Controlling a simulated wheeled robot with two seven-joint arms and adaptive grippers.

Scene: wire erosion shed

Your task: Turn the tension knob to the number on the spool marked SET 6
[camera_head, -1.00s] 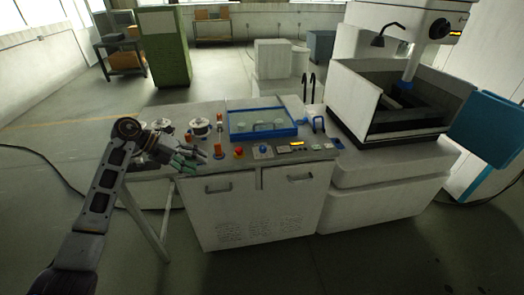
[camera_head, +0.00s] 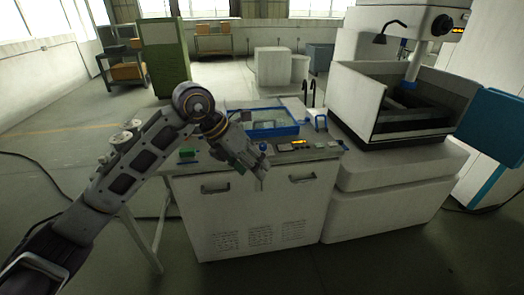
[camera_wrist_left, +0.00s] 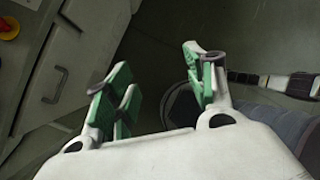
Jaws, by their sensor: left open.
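My left gripper (camera_head: 252,162) is over the front edge of the control console (camera_head: 325,152) in the head view. In the left wrist view its green-padded fingers (camera_wrist_left: 152,78) are apart with nothing between them. The tension knob cannot be made out; my gripper and forearm cover part of the panel. Pale spools (camera_head: 132,124) stand at the left end of the bench, partly behind my arm. No SET 6 marking is readable. My right gripper is not in view.
A blue-rimmed tray (camera_head: 285,129) lies behind the panel. An orange-lit display (camera_head: 300,143) is to the right of my gripper. A red button on yellow (camera_wrist_left: 8,28) shows in the wrist view. The machine tank (camera_head: 350,105) stands at right. Floor in front is clear.

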